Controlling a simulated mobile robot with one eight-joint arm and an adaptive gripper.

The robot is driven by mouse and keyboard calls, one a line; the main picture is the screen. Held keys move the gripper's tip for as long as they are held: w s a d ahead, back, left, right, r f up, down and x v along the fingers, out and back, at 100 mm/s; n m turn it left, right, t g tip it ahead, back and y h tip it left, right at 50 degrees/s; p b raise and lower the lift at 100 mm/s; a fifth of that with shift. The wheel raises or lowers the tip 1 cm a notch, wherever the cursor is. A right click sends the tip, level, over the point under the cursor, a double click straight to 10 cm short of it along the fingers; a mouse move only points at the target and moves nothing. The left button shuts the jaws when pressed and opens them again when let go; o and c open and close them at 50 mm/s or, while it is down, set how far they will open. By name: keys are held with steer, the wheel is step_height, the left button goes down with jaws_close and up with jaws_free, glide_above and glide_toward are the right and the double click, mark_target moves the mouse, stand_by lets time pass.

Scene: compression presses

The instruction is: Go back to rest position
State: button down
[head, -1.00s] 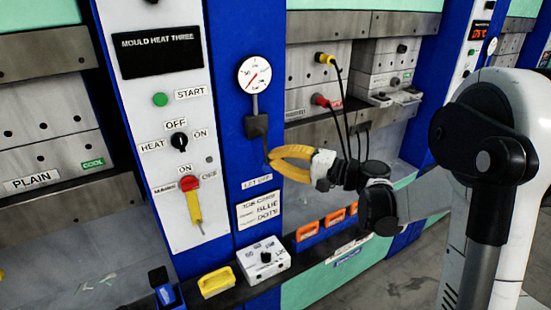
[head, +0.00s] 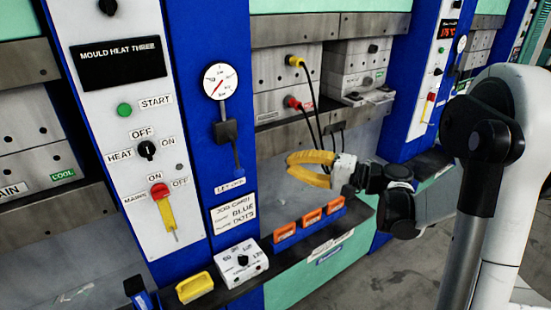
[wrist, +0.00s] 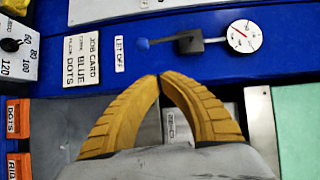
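My gripper (head: 289,167) has two curved yellow fingers and is in mid-air right of the blue LET OFF panel (head: 222,110). Its tips meet in the wrist view (wrist: 160,77), with nothing between them. The let-off lever (head: 235,152) hangs down from a dark box under the round gauge (head: 220,81). The fingers are apart from the lever. In the wrist view the lever (wrist: 165,41) and its blue end lie beyond the fingertips, next to the LET OFF label (wrist: 119,54). My arm reaches in from the right.
A white control panel (head: 125,130) stands at left. A ledge holds a yellow-handled block (head: 195,287), a white dial box (head: 242,263) and several orange pieces (head: 311,217). Cables with yellow and red plugs hang behind my gripper from the press block (head: 275,90). Grey floor is open at lower right.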

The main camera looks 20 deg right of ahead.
steer(key=shift+s+d, duration=0.2)
steer(key=shift+s, duration=0.15)
stand_by(0.3)
